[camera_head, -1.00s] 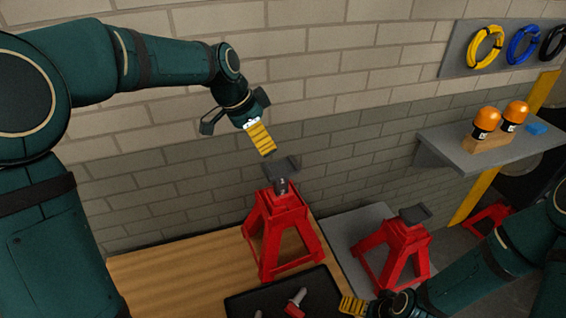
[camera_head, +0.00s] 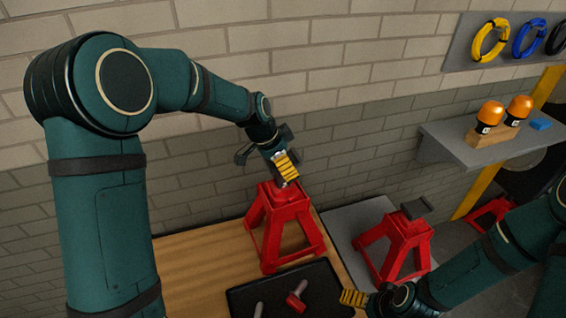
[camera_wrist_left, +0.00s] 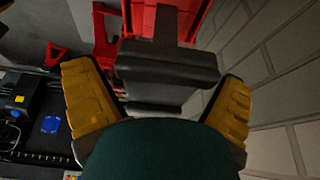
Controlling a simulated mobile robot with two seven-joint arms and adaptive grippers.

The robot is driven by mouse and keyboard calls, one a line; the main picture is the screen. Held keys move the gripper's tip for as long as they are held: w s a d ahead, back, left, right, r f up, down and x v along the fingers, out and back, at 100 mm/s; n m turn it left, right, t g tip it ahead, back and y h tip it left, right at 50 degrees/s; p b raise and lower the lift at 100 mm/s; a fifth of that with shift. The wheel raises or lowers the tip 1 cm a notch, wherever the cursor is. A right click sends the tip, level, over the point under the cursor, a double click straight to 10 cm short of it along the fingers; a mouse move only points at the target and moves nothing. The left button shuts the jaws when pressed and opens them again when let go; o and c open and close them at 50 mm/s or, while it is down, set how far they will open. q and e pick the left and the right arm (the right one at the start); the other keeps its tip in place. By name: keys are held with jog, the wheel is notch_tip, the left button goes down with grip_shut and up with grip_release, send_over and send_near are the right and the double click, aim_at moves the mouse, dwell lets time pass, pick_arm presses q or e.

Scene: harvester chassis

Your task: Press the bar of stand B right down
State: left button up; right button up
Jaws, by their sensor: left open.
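A red stand (camera_head: 283,225) stands on the wooden bench top. A second red stand (camera_head: 397,245) with a dark saddle (camera_head: 415,208) stands on the grey surface to its right. I see no letters on them, so I cannot tell which is B. My left gripper (camera_head: 287,168) is at the top of the bench stand and hides most of its bar. In the left wrist view the dark bar head (camera_wrist_left: 168,62) lies between the open yellow fingers, with red stand parts (camera_wrist_left: 165,20) beyond. Contact is unclear. My right gripper (camera_head: 353,298) is low beside the black tray; its jaw is unclear.
The black tray (camera_head: 330,290) in front of the bench stand holds a red-handled tool (camera_head: 297,300) and another item. A brick wall is close behind. A grey shelf (camera_head: 470,150) at right holds orange-capped bottles (camera_head: 490,114). Another red stand (camera_head: 490,213) is at far right.

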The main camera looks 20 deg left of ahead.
aim_at(283, 184)
pick_arm(q)
jog(key=c, duration=1.3)
notch_tip(283, 184, down, 5)
jog(key=b, duration=0.4)
jog(key=shift+c, duration=0.2)
pick_arm(e)
notch_tip(283, 184, down, 4)
jog(key=shift+a+f, duration=0.1)
jog(key=shift+f, duration=0.1)
pick_arm(q)
jog(key=shift+s+r, duration=0.1)
jog(key=shift+s, duration=0.05)
pick_arm(e)
jog(key=shift+r, duration=0.1)
pick_arm(q)
jog(key=o, duration=1.3)
jog(key=shift+o, duration=0.2)
